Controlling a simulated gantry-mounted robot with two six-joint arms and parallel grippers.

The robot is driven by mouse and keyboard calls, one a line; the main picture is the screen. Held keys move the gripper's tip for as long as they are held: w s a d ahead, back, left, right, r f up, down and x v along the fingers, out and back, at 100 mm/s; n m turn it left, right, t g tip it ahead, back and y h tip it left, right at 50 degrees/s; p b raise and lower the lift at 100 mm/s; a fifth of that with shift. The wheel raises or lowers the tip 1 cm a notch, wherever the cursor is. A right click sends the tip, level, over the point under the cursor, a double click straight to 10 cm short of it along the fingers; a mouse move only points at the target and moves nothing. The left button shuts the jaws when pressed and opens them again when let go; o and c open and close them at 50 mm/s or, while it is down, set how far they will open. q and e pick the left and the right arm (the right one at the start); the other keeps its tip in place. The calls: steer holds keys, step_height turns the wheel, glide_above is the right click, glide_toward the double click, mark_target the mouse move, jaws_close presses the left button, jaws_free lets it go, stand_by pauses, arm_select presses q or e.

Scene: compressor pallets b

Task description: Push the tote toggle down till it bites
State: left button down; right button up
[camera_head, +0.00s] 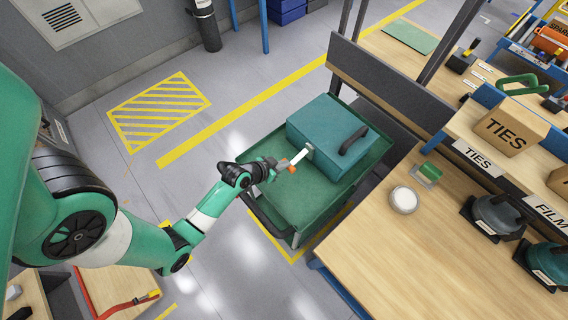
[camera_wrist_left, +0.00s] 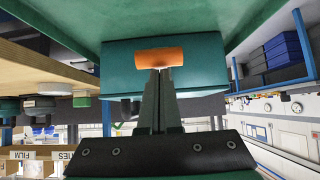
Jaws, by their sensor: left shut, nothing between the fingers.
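The teal tote (camera_head: 318,124) sits on a green cart tray (camera_head: 300,215) and has a black handle (camera_head: 353,140) on top. Its toggle (camera_head: 299,158) is a pale lever with an orange tip, sticking out from the tote's near side towards my arm. In the left wrist view the orange tip (camera_wrist_left: 160,57) lies across the tote's face. My left gripper (camera_head: 274,163) is shut and empty. It also shows in the wrist view (camera_wrist_left: 158,76), its fingertips right by the orange tip; I cannot tell whether they touch. My right gripper is out of view.
A wooden bench (camera_head: 370,245) stands right of the cart, with a white round container (camera_head: 404,199) and a small green block (camera_head: 430,172). A dark panel (camera_head: 385,85) rises behind the cart. The floor (camera_head: 225,110) left of the cart is clear.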

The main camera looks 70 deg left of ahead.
arm_select(q)
steer(key=shift+s+d+f, duration=0.1)
steer(key=shift+s+f, duration=0.1)
steer(key=shift+f, duration=0.55)
steer(key=w+r+p+v, duration=0.1)
steer(key=p+v, duration=0.4)
steer(key=v, duration=0.8)
steer(key=shift+a, duration=0.25)
steer(key=shift+r, duration=0.1)
